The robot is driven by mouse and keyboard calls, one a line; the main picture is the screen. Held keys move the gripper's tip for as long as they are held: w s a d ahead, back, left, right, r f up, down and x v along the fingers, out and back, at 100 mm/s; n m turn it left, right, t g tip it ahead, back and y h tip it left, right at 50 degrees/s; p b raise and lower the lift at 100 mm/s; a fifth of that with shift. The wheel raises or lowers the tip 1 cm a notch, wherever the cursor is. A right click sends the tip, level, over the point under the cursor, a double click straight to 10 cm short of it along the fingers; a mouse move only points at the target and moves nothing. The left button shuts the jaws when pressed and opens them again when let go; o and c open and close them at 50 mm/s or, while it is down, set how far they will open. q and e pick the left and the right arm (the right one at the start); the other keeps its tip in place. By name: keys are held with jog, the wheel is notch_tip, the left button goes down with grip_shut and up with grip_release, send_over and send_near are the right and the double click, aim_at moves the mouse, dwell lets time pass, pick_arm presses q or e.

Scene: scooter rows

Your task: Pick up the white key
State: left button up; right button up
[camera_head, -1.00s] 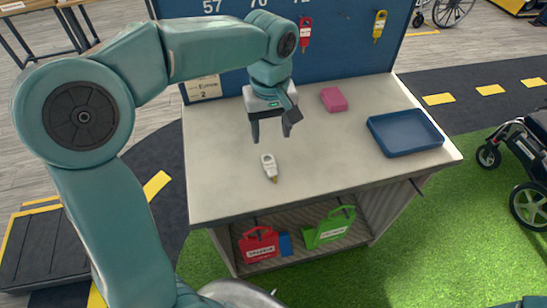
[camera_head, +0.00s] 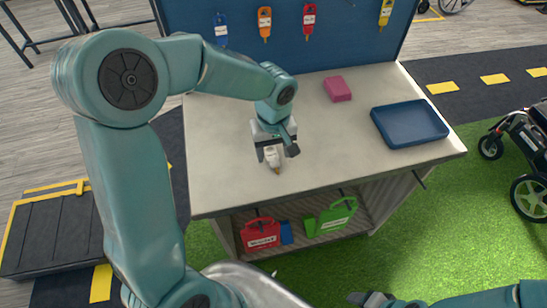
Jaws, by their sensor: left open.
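The white key (camera_head: 273,161) lies on the pale top of the counter (camera_head: 225,180), its tan tip pointing toward the front edge. My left gripper (camera_head: 277,153) is open and comes down from above, with its fingers on either side of the key's upper part. I cannot tell whether the fingers touch the key. The gripper partly hides the key's far end. My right gripper (camera_head: 372,298) shows only in part at the bottom edge, far from the key, and its jaws are unclear.
A pink block (camera_head: 338,89) and an empty blue tray (camera_head: 410,124) stand on the counter. Blue, orange, red and yellow keys hang on the blue board (camera_head: 340,40) behind. Red (camera_head: 262,234) and green (camera_head: 331,217) cases sit on the shelf below. The counter's front left is clear.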

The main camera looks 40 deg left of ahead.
aim_at(275, 163)
pick_arm(q)
jog(key=f, duration=0.4)
jog(key=shift+w+f+p, duration=0.15)
jog(key=shift+w+p, duration=0.05)
jog(key=shift+p, duration=0.1)
jog(key=shift+s+d, duration=0.1)
jog(key=shift+d, duration=0.05)
grip_shut()
notch_tip(275, 163, up, 20)
